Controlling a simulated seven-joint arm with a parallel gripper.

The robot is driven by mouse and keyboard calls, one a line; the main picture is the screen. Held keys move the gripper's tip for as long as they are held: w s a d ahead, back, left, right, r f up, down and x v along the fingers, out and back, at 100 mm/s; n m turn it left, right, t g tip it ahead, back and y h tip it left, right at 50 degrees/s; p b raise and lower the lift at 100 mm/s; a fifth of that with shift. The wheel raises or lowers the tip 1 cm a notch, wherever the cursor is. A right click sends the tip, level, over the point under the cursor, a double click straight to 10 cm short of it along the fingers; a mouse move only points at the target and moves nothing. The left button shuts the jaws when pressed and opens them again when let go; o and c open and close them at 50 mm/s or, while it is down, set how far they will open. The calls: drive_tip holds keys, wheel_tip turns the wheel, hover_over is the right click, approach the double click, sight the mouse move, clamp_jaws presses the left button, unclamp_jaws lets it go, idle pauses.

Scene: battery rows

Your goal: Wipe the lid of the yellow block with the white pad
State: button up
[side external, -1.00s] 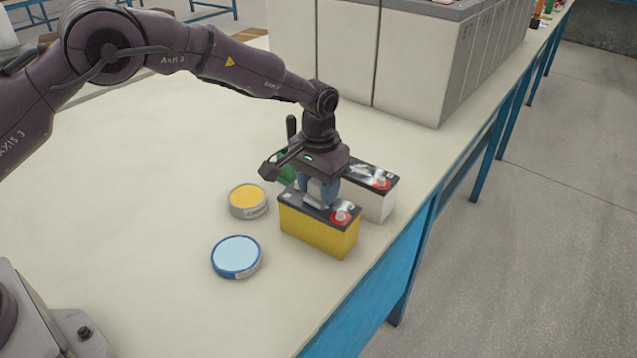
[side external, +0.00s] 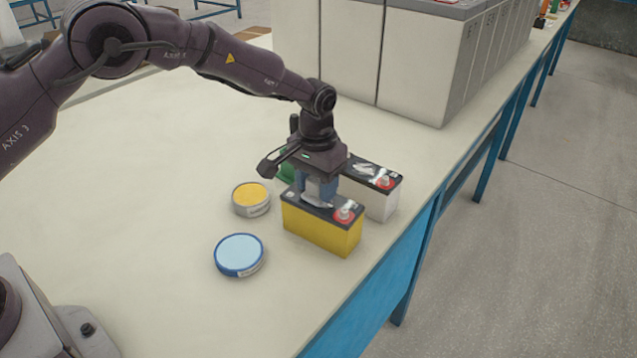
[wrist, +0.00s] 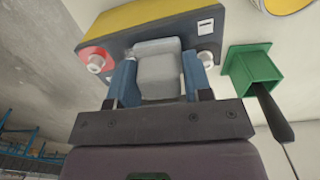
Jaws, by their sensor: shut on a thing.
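The yellow block (side external: 322,235) stands upright near the table's right edge, with a dark lid (side external: 299,204) and a red-ringed terminal (side external: 345,214). In the wrist view the yellow block (wrist: 165,17) is at the top, its dark lid (wrist: 125,46) facing the camera. My gripper (side external: 317,192) is over the lid with its blue fingers shut on the white pad (wrist: 158,72). The pad looks pale grey and sits at the lid's middle, between the terminals. It appears to touch the lid. The pad is partly hidden by the fingers in the side view (side external: 316,202).
A white block (side external: 383,204) with a dark lid stands just behind the yellow one. A green holder (wrist: 252,68) with a dark-handled tool is beside the gripper. A yellow-topped tin (side external: 251,197) and a blue-topped tin (side external: 239,255) are left. Large grey batteries (side external: 420,60) stand behind. The front table is clear.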

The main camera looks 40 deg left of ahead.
idle(0.4)
drive_tip(key=shift+d+f, duration=0.1)
drive_tip(key=shift+d, duration=1.05)
drive_tip(key=shift+a, duration=0.2)
drive_tip(key=shift+a, duration=1.05)
drive_tip(key=shift+d, duration=0.15)
drive_tip(key=shift+d, duration=1.1)
